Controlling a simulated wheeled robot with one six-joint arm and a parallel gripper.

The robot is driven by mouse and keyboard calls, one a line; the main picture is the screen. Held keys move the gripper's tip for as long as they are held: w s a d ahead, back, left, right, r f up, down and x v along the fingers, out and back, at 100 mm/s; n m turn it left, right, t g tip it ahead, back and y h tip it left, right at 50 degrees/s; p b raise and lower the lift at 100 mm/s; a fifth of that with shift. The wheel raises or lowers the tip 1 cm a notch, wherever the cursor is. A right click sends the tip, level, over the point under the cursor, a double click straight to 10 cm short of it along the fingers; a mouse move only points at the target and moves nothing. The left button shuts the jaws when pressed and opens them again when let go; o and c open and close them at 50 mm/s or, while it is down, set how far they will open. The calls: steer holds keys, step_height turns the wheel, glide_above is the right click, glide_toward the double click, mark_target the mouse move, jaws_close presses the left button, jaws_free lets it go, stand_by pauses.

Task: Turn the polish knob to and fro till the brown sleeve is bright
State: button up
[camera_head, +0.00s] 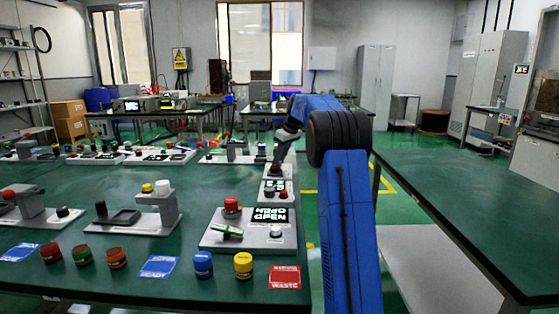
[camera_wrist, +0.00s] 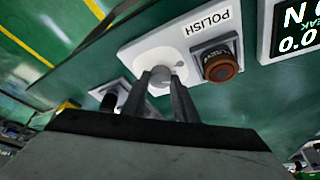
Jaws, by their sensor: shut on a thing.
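In the wrist view, a white unit (camera_wrist: 150,45) bears the label POLISH (camera_wrist: 209,22). The round grey polish knob (camera_wrist: 160,88) is on it. The two dark fingers of my gripper (camera_wrist: 160,77) are shut on the knob, one on each side, and partly hide it. The brown sleeve (camera_wrist: 221,68) sits in a dark round holder beside the knob, to its right. Its top is a dull reddish brown. In the head view, my gripper (camera_head: 277,163) is small at the right end of the green table, and the knob and sleeve cannot be made out.
A black display (camera_wrist: 292,30) with white text is right of the sleeve. In the head view, a grey station (camera_head: 215,240) with a red button stands nearer on the green table (camera_head: 140,285). Coloured caps and several other stations stand left. A second green table (camera_head: 450,200) is at right.

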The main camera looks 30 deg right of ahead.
steer(key=o, duration=1.1)
steer(key=shift+c, duration=0.2)
steer(key=v, duration=1.7)
steer(key=shift+r, duration=0.25)
